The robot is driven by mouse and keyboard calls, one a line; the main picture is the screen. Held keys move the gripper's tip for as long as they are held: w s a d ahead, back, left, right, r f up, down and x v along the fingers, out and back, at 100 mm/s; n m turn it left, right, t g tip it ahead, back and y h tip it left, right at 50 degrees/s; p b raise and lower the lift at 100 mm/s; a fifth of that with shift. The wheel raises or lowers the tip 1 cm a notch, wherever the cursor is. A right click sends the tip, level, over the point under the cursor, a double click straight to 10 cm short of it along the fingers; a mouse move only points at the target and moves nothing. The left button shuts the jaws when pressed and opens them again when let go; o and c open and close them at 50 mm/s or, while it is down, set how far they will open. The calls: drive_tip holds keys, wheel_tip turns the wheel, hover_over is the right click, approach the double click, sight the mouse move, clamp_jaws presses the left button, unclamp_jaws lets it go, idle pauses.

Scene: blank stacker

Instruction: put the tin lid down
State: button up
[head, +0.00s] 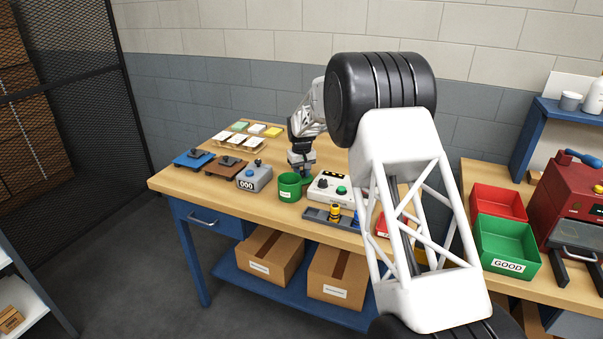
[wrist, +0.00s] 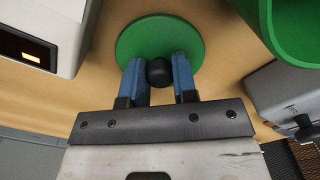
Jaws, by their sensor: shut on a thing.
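My gripper (wrist: 157,62) is shut on the black knob (wrist: 158,73) of the round green tin lid (wrist: 160,32), with one blue finger on each side of the knob. The lid is low over the wooden table; I cannot tell whether it touches the top. In the head view my gripper (head: 301,166) points down just behind and right of the green tin (head: 289,190), and the lid (head: 308,180) is mostly hidden there. The tin also shows at the upper right of the wrist view (wrist: 285,25), apart from the lid.
A white control box (head: 335,190) stands right of the tin and lid. A grey counter box (head: 253,180) stands left of the tin. A dark tray (head: 320,215) with yellow and blue pieces lies in front.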

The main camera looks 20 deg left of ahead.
drive_tip(key=shift+f, duration=0.1)
drive_tip(key=o, duration=0.9)
wheel_tip(320, 180, up, 12)
drive_tip(key=shift+r, duration=0.15)
idle(1.0)
